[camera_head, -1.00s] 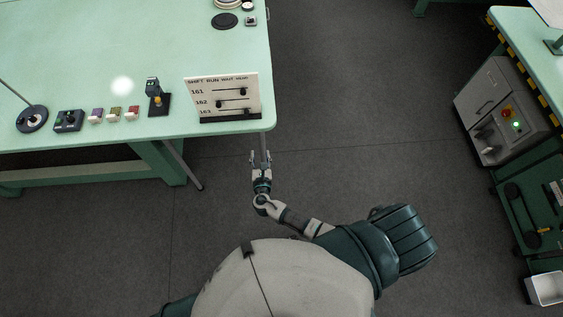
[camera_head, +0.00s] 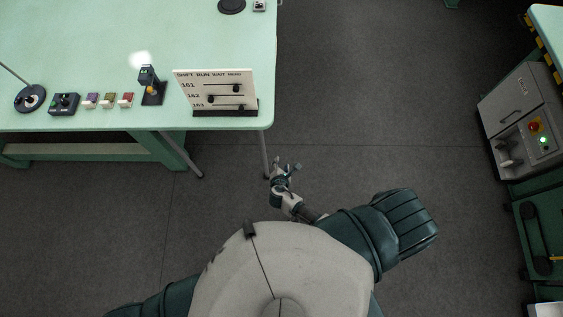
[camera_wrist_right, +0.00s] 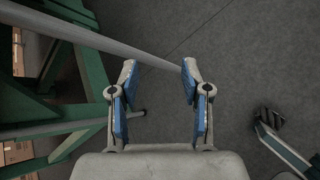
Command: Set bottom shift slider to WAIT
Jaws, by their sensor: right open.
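A white slider board (camera_head: 215,87) stands near the front right corner of the green table, with column labels across its top and rows 161, 162 and 163. The top row's dark knob (camera_head: 236,88) is towards the right; the middle row's knob (camera_head: 208,98) is further left. The bottom row, 163, lies close above the black base, and its knob appears towards the right, small and hard to read. My right gripper (camera_head: 287,165) is open and empty, off the table's front edge, right of and below the board. It also shows in the wrist view (camera_wrist_right: 157,75). My left gripper is out of view.
The green table (camera_head: 90,40) has a joystick stand (camera_head: 150,88), several coloured buttons and a dark control box (camera_head: 64,103) left of the board. A grey table leg (camera_wrist_right: 110,42) runs close by the right fingers. Floor is clear to the right; a grey cabinet (camera_head: 520,110) stands far right.

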